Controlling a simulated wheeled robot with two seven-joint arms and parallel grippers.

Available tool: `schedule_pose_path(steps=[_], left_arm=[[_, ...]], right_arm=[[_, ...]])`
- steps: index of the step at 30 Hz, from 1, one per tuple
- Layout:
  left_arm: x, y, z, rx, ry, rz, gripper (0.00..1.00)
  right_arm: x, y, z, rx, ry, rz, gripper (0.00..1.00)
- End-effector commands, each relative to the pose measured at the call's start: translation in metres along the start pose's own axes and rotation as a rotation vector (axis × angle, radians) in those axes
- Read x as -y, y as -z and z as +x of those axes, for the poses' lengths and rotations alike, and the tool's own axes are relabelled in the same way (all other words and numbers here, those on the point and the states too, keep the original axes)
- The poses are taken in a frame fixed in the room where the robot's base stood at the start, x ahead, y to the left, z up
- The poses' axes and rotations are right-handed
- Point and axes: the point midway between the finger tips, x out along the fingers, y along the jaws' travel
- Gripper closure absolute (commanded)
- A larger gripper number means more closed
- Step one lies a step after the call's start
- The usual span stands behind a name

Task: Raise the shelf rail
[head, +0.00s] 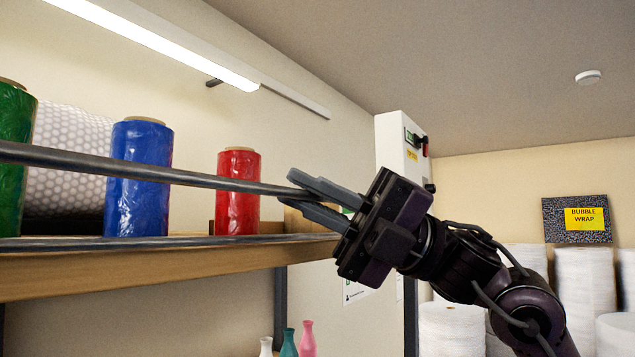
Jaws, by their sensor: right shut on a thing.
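The shelf rail (225,183) is a dark grey bar that runs across the front of the wooden shelf (150,272), above the shelf's edge. It passes in front of the rolls and slopes slightly down to the right. My right gripper (308,196) is at the rail's right end, its two grey fingers shut on the rail. The fingers partly hide that end. A second dark bar (130,242) lies low along the shelf's front edge. My left gripper is not in view.
Behind the rail stand a green roll (14,130), a blue roll (140,150) and a red roll (238,165), with a bubble wrap roll (75,135) behind. A white box (392,140) is on the wall beyond my gripper. Small bottles (289,343) stand below. White rolls (585,285) fill the right.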

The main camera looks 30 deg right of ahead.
Motion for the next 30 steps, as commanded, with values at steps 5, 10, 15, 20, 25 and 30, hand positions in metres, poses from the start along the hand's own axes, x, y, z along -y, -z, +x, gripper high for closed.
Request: schedule_pose_path(steps=[5, 10, 15, 20, 25, 30], left_arm=[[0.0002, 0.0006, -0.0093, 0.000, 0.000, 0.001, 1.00], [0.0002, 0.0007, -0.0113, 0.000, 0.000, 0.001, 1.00], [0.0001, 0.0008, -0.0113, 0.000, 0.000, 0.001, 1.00], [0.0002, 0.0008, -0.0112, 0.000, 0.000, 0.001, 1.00], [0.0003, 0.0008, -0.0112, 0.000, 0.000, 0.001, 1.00], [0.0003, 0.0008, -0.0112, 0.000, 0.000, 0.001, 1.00]], right_arm=[[-0.0022, -0.0030, 0.0030, 0.000, 0.041, 0.039, 1.00], [-0.0013, -0.0033, 0.0036, -0.002, 0.058, 0.057, 1.00], [-0.0004, -0.0031, 0.0036, -0.002, 0.062, 0.061, 1.00], [-0.0002, -0.0029, 0.0036, -0.003, 0.061, 0.061, 1.00], [-0.0001, -0.0029, 0.0037, -0.003, 0.061, 0.061, 0.79], [-0.0002, -0.0030, 0.0037, -0.002, 0.061, 0.061, 0.69]])
